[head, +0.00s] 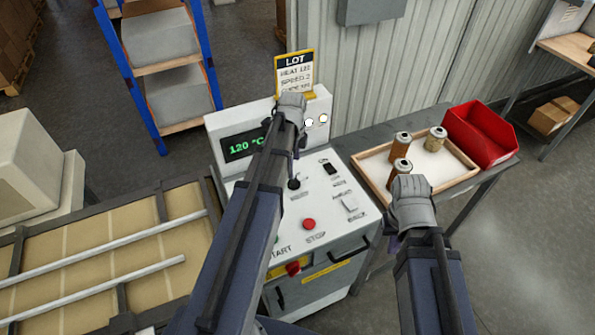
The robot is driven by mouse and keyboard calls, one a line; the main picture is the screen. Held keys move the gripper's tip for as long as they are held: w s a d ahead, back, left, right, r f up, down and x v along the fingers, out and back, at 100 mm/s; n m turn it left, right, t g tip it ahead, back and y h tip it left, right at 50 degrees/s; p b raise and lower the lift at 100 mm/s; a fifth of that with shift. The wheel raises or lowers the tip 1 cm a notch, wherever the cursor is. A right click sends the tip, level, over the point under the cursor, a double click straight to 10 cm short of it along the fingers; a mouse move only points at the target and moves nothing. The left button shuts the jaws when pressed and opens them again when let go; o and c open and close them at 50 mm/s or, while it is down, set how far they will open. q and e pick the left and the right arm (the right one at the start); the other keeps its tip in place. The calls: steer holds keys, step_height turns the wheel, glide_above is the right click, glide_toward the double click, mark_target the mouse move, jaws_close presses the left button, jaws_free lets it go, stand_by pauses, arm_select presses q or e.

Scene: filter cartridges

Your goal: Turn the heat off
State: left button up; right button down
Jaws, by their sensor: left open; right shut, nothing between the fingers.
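The white control machine (345,185) stands in the middle, its green display (243,146) reading 120 °C. Its sloped panel carries a black knob (294,184), a black switch (329,168), a pale rocker switch (349,204) and a red STOP button (309,224). A red rotary switch (292,268) sits on the front below. Panel labels are mostly too small to read. My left gripper (291,101) is open and empty in front of the upright display face, hiding part of it; its arm covers part of the panel. My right gripper (411,183) is shut and empty near the tray's front edge.
On the right bench, a wooden tray (455,184) holds several cartridges (401,145), with a red bin (482,133) beyond. A conveyor (90,255) lies left, a blue rack (125,70) behind.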

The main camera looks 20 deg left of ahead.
mark_target(293, 179)
arm_select(q)
steer(key=shift+s, duration=0.25)
steer(key=shift+f+b, duration=0.25)
steer(key=shift+b, duration=0.15)
steer(key=shift+w+f+b, duration=0.1)
steer(key=shift+f+b, duration=0.2)
steer(key=shift+f, duration=0.05)
step_height(293, 179, down, 7)
steer(key=b, duration=0.6)
steer(key=shift+r, duration=0.2)
steer(key=shift+r, duration=0.1)
steer(key=c, duration=1.4)
